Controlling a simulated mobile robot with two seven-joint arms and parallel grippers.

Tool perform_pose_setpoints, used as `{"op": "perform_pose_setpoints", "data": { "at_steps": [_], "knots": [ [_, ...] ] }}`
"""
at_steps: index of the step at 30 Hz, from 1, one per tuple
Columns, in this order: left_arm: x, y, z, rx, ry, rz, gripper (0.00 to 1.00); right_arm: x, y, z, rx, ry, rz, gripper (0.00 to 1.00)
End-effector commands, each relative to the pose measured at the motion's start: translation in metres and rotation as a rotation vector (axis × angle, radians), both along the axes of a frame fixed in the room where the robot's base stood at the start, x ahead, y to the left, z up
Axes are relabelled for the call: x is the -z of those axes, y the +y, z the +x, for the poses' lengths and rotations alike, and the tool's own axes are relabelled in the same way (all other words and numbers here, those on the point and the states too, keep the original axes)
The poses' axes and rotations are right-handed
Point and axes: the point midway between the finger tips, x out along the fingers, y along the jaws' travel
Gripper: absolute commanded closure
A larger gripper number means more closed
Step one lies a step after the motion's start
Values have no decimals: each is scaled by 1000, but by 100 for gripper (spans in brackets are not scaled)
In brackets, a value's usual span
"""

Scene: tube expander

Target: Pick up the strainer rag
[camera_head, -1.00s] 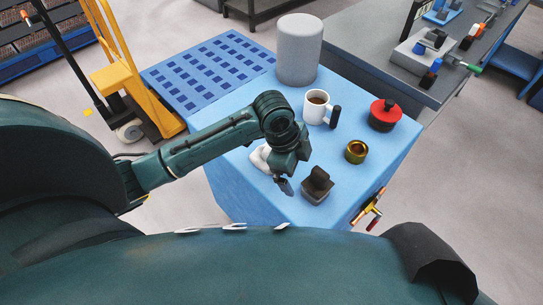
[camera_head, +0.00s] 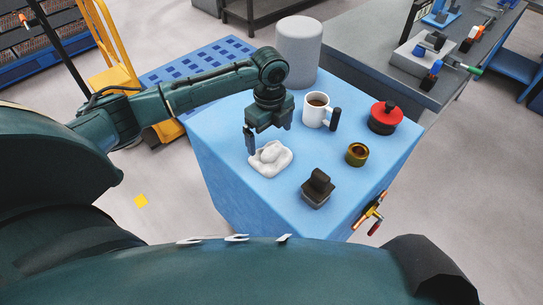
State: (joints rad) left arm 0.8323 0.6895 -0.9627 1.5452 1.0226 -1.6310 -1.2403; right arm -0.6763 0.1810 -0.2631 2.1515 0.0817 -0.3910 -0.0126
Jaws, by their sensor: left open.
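A crumpled white rag (camera_head: 270,158), which looks like the strainer rag, lies on the light blue table (camera_head: 230,187) near its left edge. My left gripper (camera_head: 268,143) is above and just behind the rag, pointing down with its fingers spread apart. Nothing shows between the fingers. One finger hangs at the left of the rag's far side, the other is partly behind the gripper body. Whether a finger touches the rag I cannot tell. My right gripper is not in the picture.
A white mug (camera_head: 314,112) with dark liquid, a red-lidded pot (camera_head: 385,116), a brass ring (camera_head: 356,154) and a dark block-like object (camera_head: 317,189) stand right of the rag. A grey cylinder (camera_head: 299,50) stands behind. The table's front left corner is clear.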

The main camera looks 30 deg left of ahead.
Motion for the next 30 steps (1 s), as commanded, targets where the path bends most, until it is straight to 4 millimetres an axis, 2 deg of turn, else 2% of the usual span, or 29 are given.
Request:
{"op": "perform_pose_setpoints", "data": {
  "at_steps": [5, 12, 16, 22, 30],
  "knots": [
    [14, -2, -1, 1, 0, 0, 0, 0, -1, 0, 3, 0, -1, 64],
    [49, -5, -3, -1, -1, 1, 0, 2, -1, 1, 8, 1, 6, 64],
    [55, -6, -3, 1, -2, 0, 0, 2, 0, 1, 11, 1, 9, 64],
    [55, -6, -3, 1, -3, 0, 0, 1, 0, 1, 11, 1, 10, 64],
    [55, -5, -3, 0, -3, 0, 22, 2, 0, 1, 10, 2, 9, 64]
  ]
}}
